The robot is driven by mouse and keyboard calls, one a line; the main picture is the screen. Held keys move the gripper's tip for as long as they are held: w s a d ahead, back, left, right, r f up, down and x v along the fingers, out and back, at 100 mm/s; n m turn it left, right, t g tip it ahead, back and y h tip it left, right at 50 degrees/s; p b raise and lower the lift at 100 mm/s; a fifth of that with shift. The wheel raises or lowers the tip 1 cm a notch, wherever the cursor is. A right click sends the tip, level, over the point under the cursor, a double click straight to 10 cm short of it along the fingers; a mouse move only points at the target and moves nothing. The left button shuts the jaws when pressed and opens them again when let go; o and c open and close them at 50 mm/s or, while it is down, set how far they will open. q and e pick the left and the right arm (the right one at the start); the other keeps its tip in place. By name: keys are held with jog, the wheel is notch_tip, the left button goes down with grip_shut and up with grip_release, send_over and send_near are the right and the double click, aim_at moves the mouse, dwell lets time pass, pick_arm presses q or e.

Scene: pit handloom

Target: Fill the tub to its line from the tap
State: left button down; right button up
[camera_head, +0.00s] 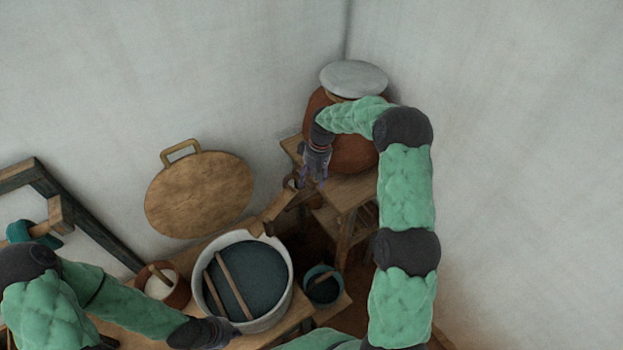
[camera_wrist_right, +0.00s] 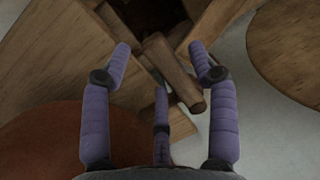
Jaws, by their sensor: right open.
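The pale round tub (camera_head: 287,292) holds a dark teal surface, with two wooden sticks across it. Its fill line cannot be made out. A wooden spout-like piece (camera_head: 272,212) slopes from the stand down to the tub's back rim; I take it for part of the tap. My right gripper (camera_head: 312,182) is beside its upper end. In the right wrist view a round wooden peg (camera_wrist_right: 173,72) lies between the spread fingers of this gripper (camera_wrist_right: 160,65), which is open. My left gripper (camera_head: 228,328) is at the tub's front rim; its fingers are unclear.
A lidded clay jar (camera_head: 350,155) stands on a wooden stand (camera_head: 345,195) in the corner. A small dark pot (camera_head: 322,288) is right of the tub, and a brown bowl (camera_head: 175,290) left of it. A round wooden lid (camera_head: 198,195) leans on the wall.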

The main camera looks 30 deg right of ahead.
jog(key=shift+w+a+f, duration=0.1)
jog(key=shift+f, duration=0.25)
grip_shut()
jog(key=shift+a, duration=0.1)
jog(key=m, duration=0.1)
jog(key=a+m, duration=0.1)
jog(key=shift+s+a+m+t+b, duration=0.2)
jog(key=shift+a+m+t+b, duration=0.1)
jog(key=shift+b, duration=0.1)
jog(key=shift+w+a+m+t, duration=0.15)
jog(key=shift+a+m+t, duration=0.15)
jog(key=shift+a+m, duration=0.85)
jog(key=shift+d+m, duration=0.25)
